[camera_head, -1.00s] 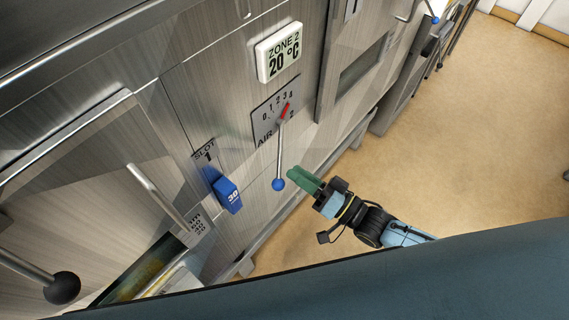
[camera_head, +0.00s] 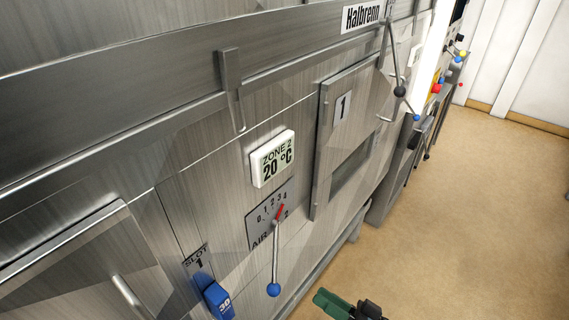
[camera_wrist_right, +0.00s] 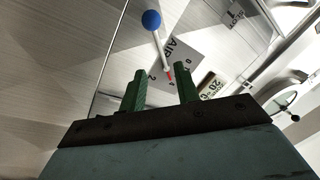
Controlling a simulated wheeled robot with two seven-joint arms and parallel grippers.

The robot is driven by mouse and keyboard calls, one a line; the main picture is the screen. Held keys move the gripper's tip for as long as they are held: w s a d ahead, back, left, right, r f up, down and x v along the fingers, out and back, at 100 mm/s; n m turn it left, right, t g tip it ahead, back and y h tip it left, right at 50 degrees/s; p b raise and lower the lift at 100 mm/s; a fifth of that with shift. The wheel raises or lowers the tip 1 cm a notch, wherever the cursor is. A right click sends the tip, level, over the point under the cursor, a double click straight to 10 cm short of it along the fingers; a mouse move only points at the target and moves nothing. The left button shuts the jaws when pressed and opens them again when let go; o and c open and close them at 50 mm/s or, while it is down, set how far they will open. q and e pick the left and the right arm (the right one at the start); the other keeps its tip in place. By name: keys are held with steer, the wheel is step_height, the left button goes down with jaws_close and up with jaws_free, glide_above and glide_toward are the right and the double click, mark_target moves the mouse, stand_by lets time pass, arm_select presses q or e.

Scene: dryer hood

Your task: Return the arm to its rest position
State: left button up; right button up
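My right gripper (camera_head: 335,303) shows at the bottom edge of the head view, in front of the metal panel; most of its arm is cut off. In the right wrist view its two green fingers (camera_wrist_right: 162,87) stand apart with nothing between them. The air lever (camera_head: 275,255) has a blue ball at its lower end and a red pointer at its top, toward the high numbers of its scale. The gripper is apart from it, to the lower right of the ball. The lever also shows in the wrist view (camera_wrist_right: 160,45), beyond the fingers. My left gripper is not in view.
A "ZONE 2 20 °C" display (camera_head: 272,158) sits above the air scale plate (camera_head: 258,228). A blue slot 1 handle (camera_head: 217,300) marked 30 is at lower left. A door (camera_head: 345,135) marked 1 is to the right. Tan floor (camera_head: 480,210) at right is clear.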

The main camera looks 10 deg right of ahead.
steer(key=w+d+f+g+h+b, duration=0.1)
steer(key=d+f+h+b, duration=0.15)
steer(key=f, duration=0.65)
steer(key=d+f+h+b, duration=0.1)
steer(key=d+f+h, duration=0.25)
steer(key=f, duration=0.55)
steer(key=s+d+f+n+g+h+b, duration=0.1)
steer(key=s+d+f+g+h, duration=0.2)
steer(key=f, duration=0.6)
steer(key=s+d+f+g+h+b, duration=0.1)
steer(key=s+f+g+h+b, duration=0.1)
steer(key=s+f, duration=0.45)
steer(key=s+f+n+g+h+b, duration=0.1)
steer(key=s+f+g, duration=0.2)
steer(key=s+f, duration=0.4)
steer(key=s+a+f+n+g+h+b, duration=0.1)
steer(key=s+f+g, duration=0.3)
steer(key=s+f, duration=0.4)
steer(key=s+b, duration=0.1)
steer(key=s, duration=0.4)
steer(key=shift+a+h, duration=0.15)
steer(key=shift+h, duration=0.15)
